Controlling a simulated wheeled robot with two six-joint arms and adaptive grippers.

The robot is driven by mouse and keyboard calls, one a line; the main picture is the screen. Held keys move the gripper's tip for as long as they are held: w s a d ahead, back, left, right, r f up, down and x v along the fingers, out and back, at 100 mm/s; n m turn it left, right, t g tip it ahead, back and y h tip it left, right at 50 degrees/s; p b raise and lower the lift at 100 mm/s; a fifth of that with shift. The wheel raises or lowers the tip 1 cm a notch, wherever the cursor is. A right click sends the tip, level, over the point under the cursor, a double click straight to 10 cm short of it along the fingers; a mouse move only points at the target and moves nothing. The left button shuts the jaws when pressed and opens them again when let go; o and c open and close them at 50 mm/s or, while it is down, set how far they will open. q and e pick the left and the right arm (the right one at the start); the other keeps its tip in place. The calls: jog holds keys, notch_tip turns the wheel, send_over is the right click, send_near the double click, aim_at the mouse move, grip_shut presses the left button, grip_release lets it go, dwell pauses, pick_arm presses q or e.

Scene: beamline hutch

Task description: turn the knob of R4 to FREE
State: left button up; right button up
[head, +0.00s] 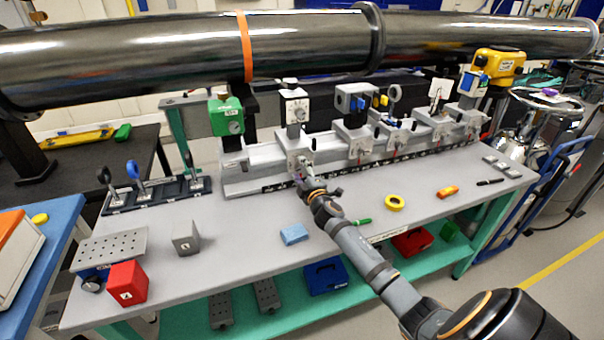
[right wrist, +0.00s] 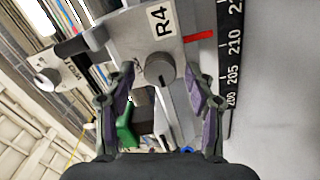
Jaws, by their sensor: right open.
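In the right wrist view a grey carrier face (right wrist: 128,38) bears a white label reading R4 (right wrist: 160,20). Below the label is a dark round knob (right wrist: 159,68); I cannot read its setting. My right gripper (right wrist: 160,76) is open, its two purple-padded fingers on either side of the knob with gaps to both. In the head view my right gripper (head: 302,181) is at the front of the leftmost carrier (head: 289,148) on the rail and covers its knob. My left gripper is not in view.
A rail (head: 240,179) with a scale and several carriers runs along the bench (head: 254,268). A large dark pipe (head: 310,45) crosses above. A red bar (right wrist: 200,36) sticks out beside R4.

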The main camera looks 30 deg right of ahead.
jog(key=v, duration=1.2)
